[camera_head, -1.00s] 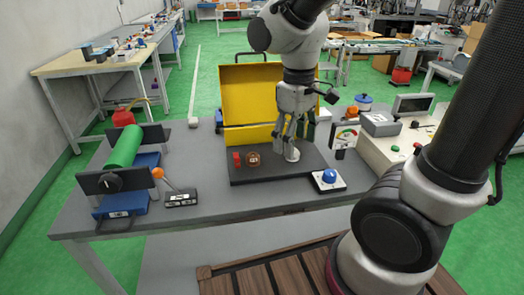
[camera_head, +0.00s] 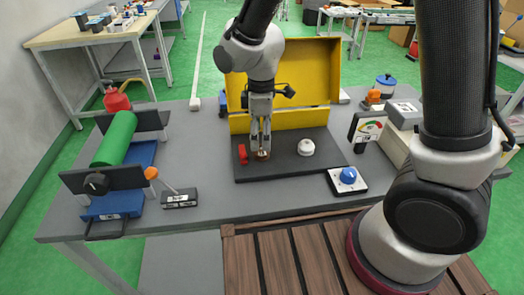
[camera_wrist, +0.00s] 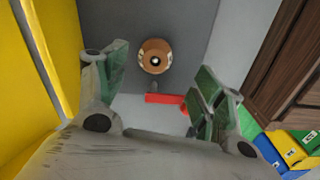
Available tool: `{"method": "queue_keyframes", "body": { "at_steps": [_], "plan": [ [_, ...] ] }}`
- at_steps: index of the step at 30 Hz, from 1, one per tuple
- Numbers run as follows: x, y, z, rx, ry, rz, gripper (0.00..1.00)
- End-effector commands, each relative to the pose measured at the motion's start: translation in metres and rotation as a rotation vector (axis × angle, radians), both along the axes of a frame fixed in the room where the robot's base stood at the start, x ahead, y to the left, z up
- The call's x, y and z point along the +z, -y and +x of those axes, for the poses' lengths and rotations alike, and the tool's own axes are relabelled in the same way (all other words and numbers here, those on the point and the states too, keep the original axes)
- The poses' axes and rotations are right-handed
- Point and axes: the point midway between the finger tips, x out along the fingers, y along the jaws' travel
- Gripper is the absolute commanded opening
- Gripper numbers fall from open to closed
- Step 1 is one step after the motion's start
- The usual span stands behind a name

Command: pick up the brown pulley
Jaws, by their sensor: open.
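The brown pulley (camera_head: 263,156) is on the dark mat (camera_head: 290,170), mostly hidden behind my fingertips in the head view. In the wrist view the brown pulley (camera_wrist: 154,55) is a round ring with a dark and white centre, lying between and a little beyond my fingers. My gripper (camera_head: 261,148) points down at the pulley; in the wrist view the gripper (camera_wrist: 165,78) is open with its green-padded fingers apart. I cannot tell whether the fingertips touch the pulley.
A red piece (camera_head: 243,154) lies just left of the pulley, and a white round part (camera_head: 306,147) to the right. An open yellow case (camera_head: 300,70) stands behind. A blue-knobbed box (camera_head: 348,176) sits at the front right, and a green roller stand (camera_head: 115,140) at left.

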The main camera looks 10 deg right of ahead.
Motion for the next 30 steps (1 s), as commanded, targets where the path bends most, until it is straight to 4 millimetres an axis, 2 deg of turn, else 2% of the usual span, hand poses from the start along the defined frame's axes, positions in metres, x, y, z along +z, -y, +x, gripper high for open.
{"method": "queue_keyframes", "body": {
  "at_steps": [12,20,23,28,29,30],
  "plan": [
    [-0.058,0.001,0.007,-0.003,-0.002,-0.002,0.69],
    [-0.061,0.000,0.007,-0.003,0.000,0.000,0.69],
    [-0.061,0.000,0.007,-0.003,0.000,0.000,0.54],
    [-0.061,0.000,0.007,-0.003,0.000,0.000,0.23],
    [-0.061,0.000,0.007,-0.003,0.000,0.000,0.19],
    [-0.061,0.000,0.007,-0.003,0.000,0.000,0.19]
  ]
}}
